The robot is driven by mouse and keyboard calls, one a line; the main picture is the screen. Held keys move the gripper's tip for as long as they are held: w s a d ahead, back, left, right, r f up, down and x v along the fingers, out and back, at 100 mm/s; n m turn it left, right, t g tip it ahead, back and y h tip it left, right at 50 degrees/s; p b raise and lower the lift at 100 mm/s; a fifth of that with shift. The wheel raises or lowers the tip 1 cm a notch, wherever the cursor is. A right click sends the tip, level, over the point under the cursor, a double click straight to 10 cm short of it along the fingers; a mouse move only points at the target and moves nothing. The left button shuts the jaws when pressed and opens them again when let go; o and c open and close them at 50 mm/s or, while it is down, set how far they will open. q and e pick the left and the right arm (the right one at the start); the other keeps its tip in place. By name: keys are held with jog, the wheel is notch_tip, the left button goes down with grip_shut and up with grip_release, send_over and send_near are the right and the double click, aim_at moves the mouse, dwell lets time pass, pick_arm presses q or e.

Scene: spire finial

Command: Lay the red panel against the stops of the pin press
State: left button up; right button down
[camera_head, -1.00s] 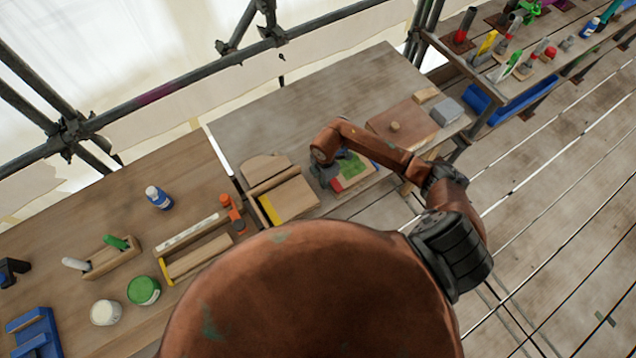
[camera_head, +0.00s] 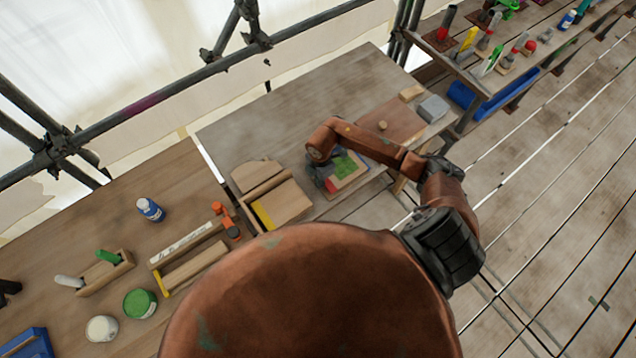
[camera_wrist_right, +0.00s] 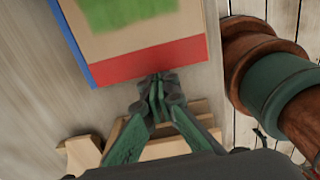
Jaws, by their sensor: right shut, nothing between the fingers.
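A flat board (camera_wrist_right: 133,27) with a red edge strip (camera_wrist_right: 150,60), a blue side and a green patch lies on the grey bench; only its red part matches the red panel. In the head view it shows partly behind my right arm (camera_head: 347,168). My right gripper (camera_wrist_right: 160,87) is shut and empty, its fingertips at the outer border of the red strip; I cannot tell whether they touch. A wooden fixture with a raised bar and a yellow strip (camera_head: 280,200) stands left of the board; I cannot tell whether it is the pin press. My left gripper is not in view.
A brown board with a knob (camera_head: 398,122) and a grey block (camera_head: 433,108) lie to the right. A blue bottle (camera_head: 150,210), a green tin (camera_head: 139,303) and a white tin (camera_head: 101,328) stand on the left bench. The back of the grey bench is clear.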

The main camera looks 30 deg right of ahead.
jog(key=a+p, duration=0.1)
jog(key=a, duration=0.2)
jog(key=shift+s+a, duration=0.1)
notch_tip(320, 180, up, 10)
jog(key=b, duration=0.1)
jog(key=shift+a, duration=0.4)
